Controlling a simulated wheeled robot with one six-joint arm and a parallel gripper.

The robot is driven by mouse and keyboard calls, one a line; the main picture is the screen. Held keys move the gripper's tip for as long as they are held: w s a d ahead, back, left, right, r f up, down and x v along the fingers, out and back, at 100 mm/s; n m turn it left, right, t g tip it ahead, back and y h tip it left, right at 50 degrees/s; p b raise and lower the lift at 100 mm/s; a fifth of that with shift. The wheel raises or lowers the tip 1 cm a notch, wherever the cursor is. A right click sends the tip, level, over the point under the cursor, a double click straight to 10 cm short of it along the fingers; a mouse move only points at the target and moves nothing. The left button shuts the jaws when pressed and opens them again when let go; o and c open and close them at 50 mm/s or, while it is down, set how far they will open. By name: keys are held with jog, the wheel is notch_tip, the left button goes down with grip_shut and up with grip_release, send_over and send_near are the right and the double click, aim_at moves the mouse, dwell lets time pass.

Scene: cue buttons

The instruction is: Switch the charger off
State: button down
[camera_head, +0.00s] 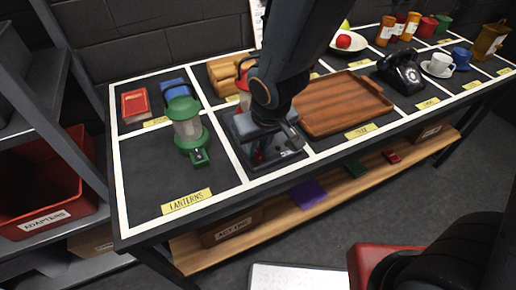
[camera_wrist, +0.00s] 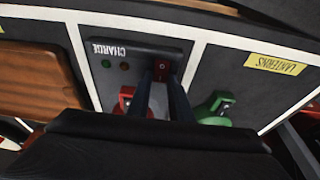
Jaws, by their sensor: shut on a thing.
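The charger (camera_wrist: 140,48) is a dark grey plate lettered CHARGE, upside down in the wrist view. It carries a small red switch (camera_wrist: 162,72) and two dim lights, one green (camera_wrist: 106,63) and one amber (camera_wrist: 124,66). In the head view, the charger (camera_head: 285,152) lies mostly behind my arm. A red lantern (camera_head: 244,84) stands at the charger, partly hidden; its red part also shows in the wrist view (camera_wrist: 125,100). My gripper (camera_wrist: 163,82) is down at the charger, its fingers either side of the switch and shut on it. The exact contact is hard to see.
A green lantern (camera_head: 187,132) stands close left of the charger. A wooden tray (camera_head: 340,104) lies to its right. A red book (camera_head: 135,105) and a blue object (camera_head: 174,88) are at the back left. The table front by the lanterns label (camera_head: 187,201) is clear.

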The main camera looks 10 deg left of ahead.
jog(key=shift+w, duration=0.1)
jog(key=c, duration=1.6)
grip_release()
jog(key=shift+p+v, duration=0.75)
jog(key=shift+v, duration=3.15)
jog(key=shift+d, duration=0.15)
jog(key=d+m, duration=0.2)
jog(key=d, duration=0.5)
jog(key=d+m+g+h, duration=0.1)
jog(key=d+m, duration=0.1)
jog(key=d, duration=0.6)
jog(key=s+d+m+g, duration=0.1)
jog(key=d+m, duration=0.1)
jog(key=d, duration=0.5)
jog(key=shift+d+f+h, duration=0.4)
